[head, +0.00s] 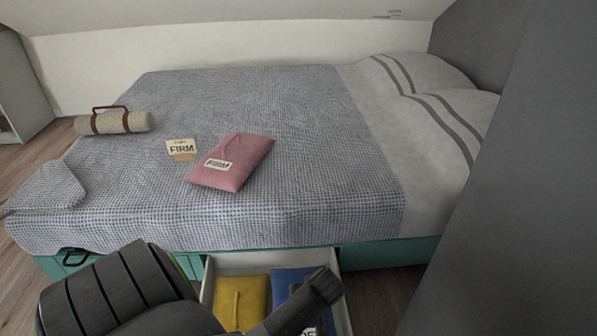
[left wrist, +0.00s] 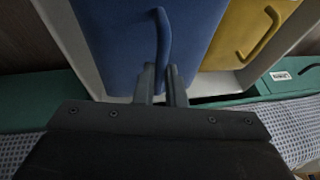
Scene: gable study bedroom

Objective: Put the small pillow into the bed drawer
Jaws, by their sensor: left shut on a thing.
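A blue pillow (head: 288,280) lies in the open bed drawer (head: 240,263), in its right half; it also fills the middle of the left wrist view (left wrist: 125,40). My left gripper (head: 322,288) is over it, and in the left wrist view its fingers (left wrist: 163,75) are shut on the blue pillow's strap. The arm hides part of the blue pillow in the head view. A yellow pillow (head: 240,295) with a strap lies beside it in the drawer. A pink pillow (head: 235,160) labelled FIRM lies on the bed. My right gripper is not in view.
A FIRM card (head: 181,149) lies left of the pink pillow on the bed cover (head: 310,165). A rolled beige blanket (head: 115,122) with a brown strap is at the bed's left edge. A dark grey wall (head: 510,200) closes off the right side.

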